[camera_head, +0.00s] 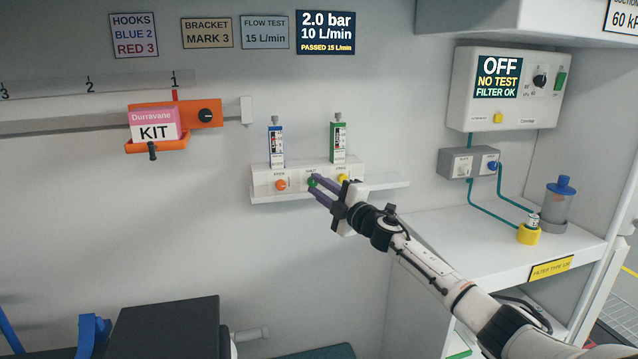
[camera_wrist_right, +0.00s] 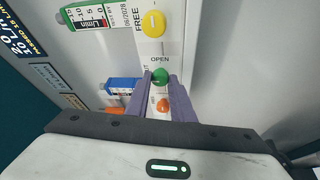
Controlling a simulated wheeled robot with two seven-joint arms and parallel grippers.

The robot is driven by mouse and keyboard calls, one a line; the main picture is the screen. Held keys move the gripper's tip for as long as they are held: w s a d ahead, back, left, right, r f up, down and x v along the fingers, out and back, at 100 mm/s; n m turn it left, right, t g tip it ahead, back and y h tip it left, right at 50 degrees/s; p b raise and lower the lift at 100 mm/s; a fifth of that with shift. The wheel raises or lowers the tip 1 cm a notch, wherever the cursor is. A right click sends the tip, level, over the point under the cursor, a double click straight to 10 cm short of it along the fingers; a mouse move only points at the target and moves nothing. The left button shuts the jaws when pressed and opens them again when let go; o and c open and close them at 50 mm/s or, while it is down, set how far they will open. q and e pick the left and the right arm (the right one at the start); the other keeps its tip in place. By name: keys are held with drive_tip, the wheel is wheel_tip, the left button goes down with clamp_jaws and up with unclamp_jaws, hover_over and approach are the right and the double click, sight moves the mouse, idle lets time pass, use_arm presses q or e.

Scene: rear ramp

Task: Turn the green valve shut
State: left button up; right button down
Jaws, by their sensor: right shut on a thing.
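The green valve (camera_head: 312,182) is a small round knob on the front of a white wall block (camera_head: 264,180), between an orange knob (camera_head: 281,185) and a yellow knob (camera_head: 343,179). My right gripper (camera_head: 316,186) reaches it from the lower right, and its purple fingers are closed around the knob. In the right wrist view the green valve (camera_wrist_right: 160,77) sits between the tips of my right gripper (camera_wrist_right: 160,82), with the word OPEN printed beside it. The exact turn of the knob is hard to tell. My left gripper is not in view.
A blue flowmeter (camera_head: 276,145) and a green flowmeter (camera_head: 338,142) stand upright on the block, close above my right gripper. An orange bracket holding a kit box (camera_head: 154,123) hangs at left. A suction unit (camera_head: 505,90) and a shelf with a jar (camera_head: 558,203) are at right.

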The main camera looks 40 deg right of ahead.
idle(0.4)
drive_tip(key=c, duration=1.6)
unclamp_jaws()
drive_tip(key=shift+o, duration=0.3)
drive_tip(key=s+a+f, duration=0.1)
drive_tip(key=s, duration=0.9)
drive_tip(key=shift+b, duration=0.35)
drive_tip(key=shift+s+a+f, duration=0.1)
drive_tip(key=shift+s+f, duration=0.05)
